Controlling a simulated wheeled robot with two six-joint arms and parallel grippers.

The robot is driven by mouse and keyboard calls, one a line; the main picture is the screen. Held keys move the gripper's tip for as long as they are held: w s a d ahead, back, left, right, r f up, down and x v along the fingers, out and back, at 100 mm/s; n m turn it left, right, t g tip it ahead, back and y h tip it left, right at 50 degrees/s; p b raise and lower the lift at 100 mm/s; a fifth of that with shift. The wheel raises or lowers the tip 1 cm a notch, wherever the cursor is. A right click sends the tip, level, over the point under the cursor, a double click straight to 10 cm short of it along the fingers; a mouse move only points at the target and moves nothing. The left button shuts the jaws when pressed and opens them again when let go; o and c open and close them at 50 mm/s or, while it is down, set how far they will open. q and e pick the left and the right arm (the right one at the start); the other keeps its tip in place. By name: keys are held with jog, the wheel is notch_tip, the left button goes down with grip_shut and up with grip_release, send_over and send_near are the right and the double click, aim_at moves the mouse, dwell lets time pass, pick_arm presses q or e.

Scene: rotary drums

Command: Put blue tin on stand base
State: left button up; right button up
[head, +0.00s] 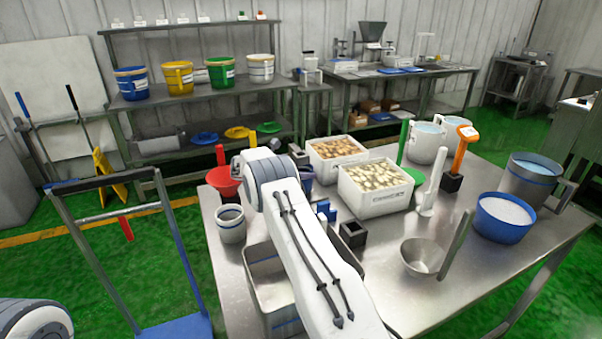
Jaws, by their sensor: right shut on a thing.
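My right arm reaches in from the bottom centre, and its white wrist covers much of the work area. My right gripper (301,163) is mostly hidden beyond the wrist, above the steel table. It is shut on a dark blue, rounded thing (307,180), which looks like the blue tin and is only partly visible. A black square block with a socket (352,234), which looks like the stand base, stands on the table right of my forearm. A small bright blue piece (325,210) is just behind it. My left gripper is out of view.
Two white crates of food (375,202) stand behind the block. A steel bin (265,275) is partly under my forearm. A metal bowl (422,257), a blue tub (504,218) and a black stand with an orange-handled tool (451,183) are to the right. The table's front right is clear.

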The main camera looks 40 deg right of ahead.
jog(key=shift+w+d, duration=0.1)
jog(key=shift+w, duration=0.2)
jog(key=shift+f, duration=0.55)
jog(key=shift+f, duration=0.2)
jog(key=o, duration=1.4)
jog(key=shift+o, duration=0.2)
jog(key=shift+r, duration=0.1)
